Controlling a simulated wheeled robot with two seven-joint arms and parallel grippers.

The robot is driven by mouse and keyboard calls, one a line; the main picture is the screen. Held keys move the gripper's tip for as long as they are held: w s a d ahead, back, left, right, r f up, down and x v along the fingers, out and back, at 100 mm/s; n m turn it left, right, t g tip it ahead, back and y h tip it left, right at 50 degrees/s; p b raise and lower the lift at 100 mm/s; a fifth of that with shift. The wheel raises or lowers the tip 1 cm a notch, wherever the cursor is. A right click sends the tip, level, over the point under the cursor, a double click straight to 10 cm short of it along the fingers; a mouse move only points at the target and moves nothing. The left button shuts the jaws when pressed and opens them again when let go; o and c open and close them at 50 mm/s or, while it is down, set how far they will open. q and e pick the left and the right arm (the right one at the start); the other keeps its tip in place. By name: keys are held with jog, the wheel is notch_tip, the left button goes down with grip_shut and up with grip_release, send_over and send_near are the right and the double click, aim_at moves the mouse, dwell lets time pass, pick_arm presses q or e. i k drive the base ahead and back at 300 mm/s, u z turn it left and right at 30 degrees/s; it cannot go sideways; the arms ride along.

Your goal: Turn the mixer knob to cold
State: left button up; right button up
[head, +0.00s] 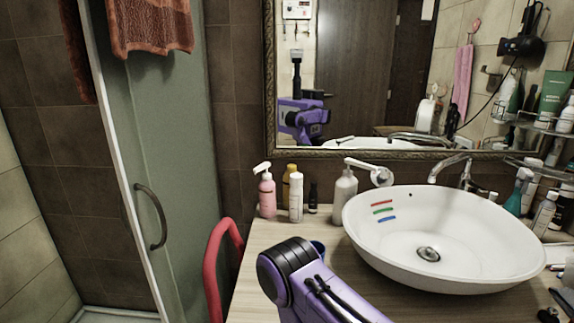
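A chrome faucet (452,168) with a curved spout stands behind the white vessel basin (440,275), at its back right. A mixer knob cannot be clearly made out on it; bottles stand close to its right. The basin has red, green and blue marks on its inner left wall and a round drain in its bottom. A purple and black link of one of my arms rises at the bottom centre, left of the basin and apart from the faucet. Neither gripper's fingers show in the head view.
A pink pump bottle (267,195), a white bottle (296,199) and a grey-white dispenser (345,197) stand left of the basin. More bottles (543,214) crowd its right. A red curved bar (212,265) and glass shower door (170,130) are left. A mirror (375,70) hangs behind.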

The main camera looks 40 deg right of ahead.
aim_at(384, 174)
jog(key=u, duration=0.7)
jog(key=k, duration=0.75)
jog(key=z, duration=1.6)
jog(key=i, duration=0.5)
jog(key=u, duration=0.05)
